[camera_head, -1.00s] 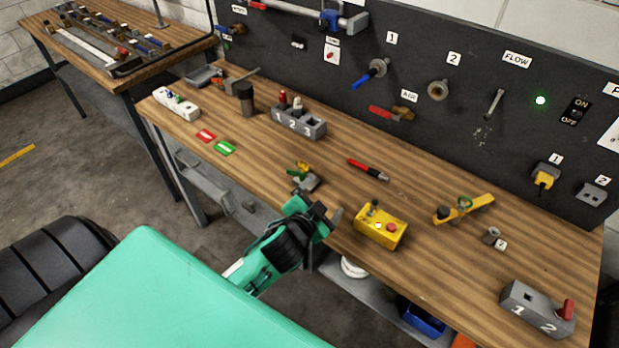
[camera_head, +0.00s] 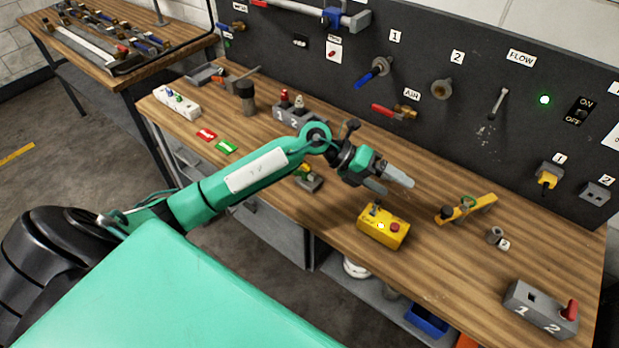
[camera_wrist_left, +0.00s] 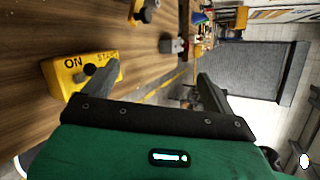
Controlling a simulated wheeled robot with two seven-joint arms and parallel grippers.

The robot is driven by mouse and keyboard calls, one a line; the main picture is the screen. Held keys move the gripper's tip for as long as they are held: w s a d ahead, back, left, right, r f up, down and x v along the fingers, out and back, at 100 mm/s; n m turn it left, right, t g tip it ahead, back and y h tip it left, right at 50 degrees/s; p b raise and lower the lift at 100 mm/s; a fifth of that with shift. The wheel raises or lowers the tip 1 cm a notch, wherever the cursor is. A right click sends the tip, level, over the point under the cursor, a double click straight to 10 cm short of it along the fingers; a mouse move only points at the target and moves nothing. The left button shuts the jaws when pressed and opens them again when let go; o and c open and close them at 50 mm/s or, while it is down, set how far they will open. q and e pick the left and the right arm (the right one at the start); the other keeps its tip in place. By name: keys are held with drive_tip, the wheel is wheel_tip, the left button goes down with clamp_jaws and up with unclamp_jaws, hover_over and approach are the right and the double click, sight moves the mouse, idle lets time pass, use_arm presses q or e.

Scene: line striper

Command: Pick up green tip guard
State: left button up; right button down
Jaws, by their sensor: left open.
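I cannot tell for sure which part is the green tip guard. A small green and yellow part (camera_head: 304,170) sits on a small grey stand (camera_head: 313,184) at the bench's front edge, partly hidden by my left arm. A green ring (camera_head: 468,201) lies on a yellow bar (camera_head: 480,207) at the right. My left gripper (camera_head: 389,181) is open and empty above the bench, right of the stand and behind the yellow button box (camera_head: 377,233). In the left wrist view the fingers (camera_wrist_left: 150,88) are apart with nothing between them. My right gripper is not in view.
A grey holder (camera_head: 540,308) with a red-handled part stands at the front right. Another grey holder (camera_head: 318,118) stands behind my left arm. Red (camera_head: 206,135) and green (camera_head: 226,147) cards lie at the left. A dark panel (camera_head: 340,90) closes off the back.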

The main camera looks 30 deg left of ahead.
use_arm(q)
drive_tip(key=w+a+f+m+g+y, duration=0.1)
drive_tip(key=w+a+f+g+y, duration=0.15)
drive_tip(key=a+y, duration=0.65)
drive_tip(key=r+n+y, duration=0.1)
drive_tip(key=y, duration=0.2)
hover_over(308, 164)
drive_tip(key=shift+d+r+g, duration=0.15)
drive_tip(key=shift+d+g, duration=0.1)
drive_tip(key=shift+s+a+y, duration=0.1)
drive_tip(key=shift+a+y, duration=0.2)
drive_tip(key=shift+a, duration=0.05)
wheel_tip(308, 164, down, 8)
drive_tip(key=p, duration=0.2)
drive_tip(key=shift+p, duration=0.4)
drive_tip(key=shift+d+f+p, duration=0.1)
drive_tip(key=shift+f+p, duration=0.45)
drive_tip(key=shift+f, duration=0.1)
wheel_tip(308, 164, down, 3)
drive_tip(key=shift+d+f+p, duration=0.1)
drive_tip(key=shift+p, duration=0.85)
drive_tip(key=shift+w+f, duration=0.2)
drive_tip(key=shift+f, duration=0.35)
drive_tip(key=c, duration=1.3)
